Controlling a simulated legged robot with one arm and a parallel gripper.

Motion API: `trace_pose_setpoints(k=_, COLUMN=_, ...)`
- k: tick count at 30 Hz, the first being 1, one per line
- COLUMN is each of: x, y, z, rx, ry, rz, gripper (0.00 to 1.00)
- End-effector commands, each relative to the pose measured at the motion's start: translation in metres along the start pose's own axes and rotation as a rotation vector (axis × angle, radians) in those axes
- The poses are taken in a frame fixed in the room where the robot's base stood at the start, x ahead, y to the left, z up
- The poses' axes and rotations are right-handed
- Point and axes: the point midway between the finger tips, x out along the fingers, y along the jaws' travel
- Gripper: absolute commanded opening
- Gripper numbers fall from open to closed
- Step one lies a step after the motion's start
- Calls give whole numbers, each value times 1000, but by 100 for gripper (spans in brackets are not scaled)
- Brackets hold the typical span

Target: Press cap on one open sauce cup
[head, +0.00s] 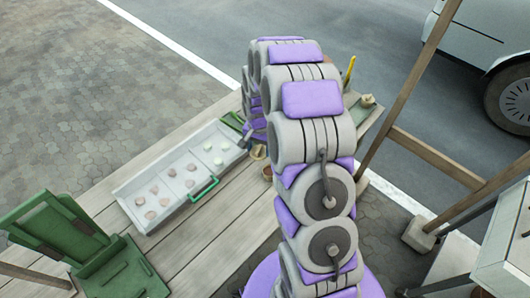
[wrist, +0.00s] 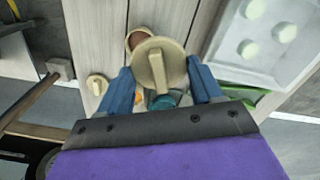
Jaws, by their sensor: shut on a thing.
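In the wrist view my gripper (wrist: 161,84) has its two blue fingers around a round beige cap (wrist: 157,60) with a raised bar across it. The cap is held above the table and tilted toward the camera. A small sauce cup (wrist: 136,38) with dark reddish-brown contents shows just beyond the cap, partly covered by it. Whether cap and cup touch, I cannot tell. Another beige cap (wrist: 97,85) lies to the left of the fingers. In the head view small cups (head: 258,153) stand beside my arm, which hides my gripper.
A pale tray (head: 133,187) with several pinkish and whitish round pieces and a green handle lies left of the cups; its corner (wrist: 232,67) shows in the wrist view. A green folding stand (head: 75,240) is at the lower left. A wooden frame (head: 435,157) rises at the right.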

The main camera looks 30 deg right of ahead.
Motion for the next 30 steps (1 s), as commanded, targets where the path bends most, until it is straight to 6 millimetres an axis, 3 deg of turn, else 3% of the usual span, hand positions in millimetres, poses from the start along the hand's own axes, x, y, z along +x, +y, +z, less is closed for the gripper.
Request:
trace_pose_setpoints(k=3, x=26, y=27, z=-8, rx=219, ry=-4, rz=6, gripper=37)
trace_pose_setpoints(k=8, x=42, y=43, z=-13, rx=377, ry=1, rz=3, gripper=37)
trace_pose_setpoints(k=17, x=54, y=45, z=-15, rx=404, ry=1, rz=2, gripper=37)
trace_pose_setpoints(k=30, x=91, y=45, z=-15, rx=401, ry=1, rz=2, gripper=37)
